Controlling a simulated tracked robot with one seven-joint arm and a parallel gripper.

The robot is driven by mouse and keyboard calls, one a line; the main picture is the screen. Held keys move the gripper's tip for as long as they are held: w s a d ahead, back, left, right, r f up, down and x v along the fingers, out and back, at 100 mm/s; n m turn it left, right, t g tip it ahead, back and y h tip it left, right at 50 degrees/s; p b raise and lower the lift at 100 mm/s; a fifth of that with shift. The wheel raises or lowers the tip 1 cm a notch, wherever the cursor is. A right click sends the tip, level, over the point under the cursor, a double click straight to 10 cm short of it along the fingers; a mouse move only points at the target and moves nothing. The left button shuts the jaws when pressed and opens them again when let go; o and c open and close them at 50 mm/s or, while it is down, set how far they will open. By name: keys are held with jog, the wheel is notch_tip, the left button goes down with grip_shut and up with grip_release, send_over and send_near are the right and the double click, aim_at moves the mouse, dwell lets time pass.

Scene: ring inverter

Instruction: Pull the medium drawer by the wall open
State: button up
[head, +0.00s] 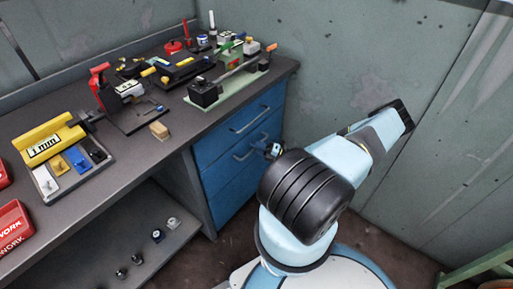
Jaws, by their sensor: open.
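The blue drawer cabinet (232,196) stands under the right end of the workbench, close to the wall. Its top drawer (222,141) has a grey bar handle (249,119). A drawer below it, which I take as the medium drawer (224,172), has a similar handle (245,154). Both fronts look flush and closed. A small part of my gripper (273,150) shows at the right end of the lower handle; my black arm joint hides the rest. The gripper is open. I cannot tell whether its fingers are around the handle or touching it.
The workbench top (150,160) holds several tools and a yellow block holder (50,142). A lower shelf (150,226) carries several small parts. The grey wall (350,60) stands close behind my arm. A green frame (480,266) is at the lower right.

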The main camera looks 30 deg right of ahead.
jog(key=shift+c, duration=0.4)
grip_shut()
jog(key=shift+s+f, duration=0.1)
jog(key=shift+s, duration=0.05)
